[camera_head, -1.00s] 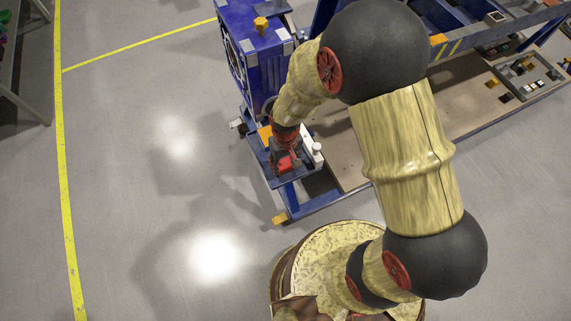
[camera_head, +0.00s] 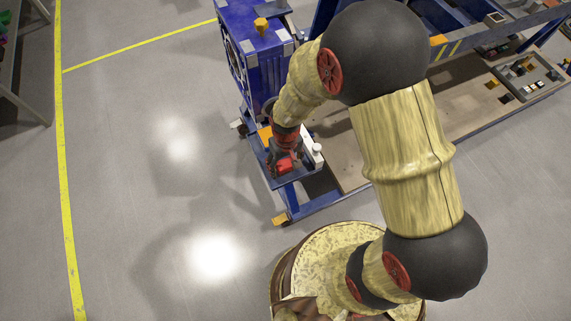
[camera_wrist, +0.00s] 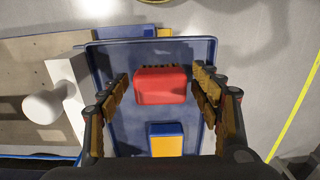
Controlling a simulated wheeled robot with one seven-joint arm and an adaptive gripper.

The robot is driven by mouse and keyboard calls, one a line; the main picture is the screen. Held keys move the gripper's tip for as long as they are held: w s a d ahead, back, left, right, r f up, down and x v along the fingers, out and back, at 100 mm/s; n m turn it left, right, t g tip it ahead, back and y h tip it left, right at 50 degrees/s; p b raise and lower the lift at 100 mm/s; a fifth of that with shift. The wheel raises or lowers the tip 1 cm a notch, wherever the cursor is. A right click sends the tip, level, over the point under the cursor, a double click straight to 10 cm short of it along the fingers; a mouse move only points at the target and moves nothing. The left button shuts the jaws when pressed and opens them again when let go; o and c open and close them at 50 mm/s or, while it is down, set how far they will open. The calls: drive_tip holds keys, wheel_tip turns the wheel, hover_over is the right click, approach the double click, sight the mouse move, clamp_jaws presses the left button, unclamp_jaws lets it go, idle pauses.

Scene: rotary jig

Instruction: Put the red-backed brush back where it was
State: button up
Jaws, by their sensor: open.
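The red-backed brush (camera_wrist: 161,85) lies in a blue tray (camera_wrist: 203,50), with a dark bristle edge on its far side in the wrist view. My gripper (camera_wrist: 163,88) is open, with one finger on each side of the brush. A gap shows between each finger and the brush, so it is not held. In the head view my gripper (camera_head: 284,157) is over the small tray at the end of the blue frame, with red showing just below it.
A yellow and blue block (camera_wrist: 166,141) lies in the tray, nearer my wrist than the brush. A white piece with a round knob (camera_wrist: 45,106) stands left of the tray. The blue jig housing (camera_head: 262,65) rises behind my gripper. Open floor (camera_head: 150,220) lies left.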

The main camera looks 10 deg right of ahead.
wheel_tip(320, 180, up, 12)
drive_tip(key=p, duration=0.3)
wheel_tip(320, 180, up, 16)
drive_tip(key=m+t, duration=0.1)
drive_tip(key=t, duration=0.2)
hover_over(286, 163)
drive_tip(key=s+d, duration=0.2)
drive_tip(key=d, duration=0.4)
drive_tip(key=s+d+r+m+t, duration=0.2)
drive_tip(key=s+d+r, duration=0.3)
drive_tip(key=s+r, duration=0.5)
wheel_tip(286, 163, up, 2)
drive_tip(key=shift+s+d+t, duration=0.25)
drive_tip(key=shift+d+t, duration=0.1)
drive_tip(key=shift+t, duration=0.05)
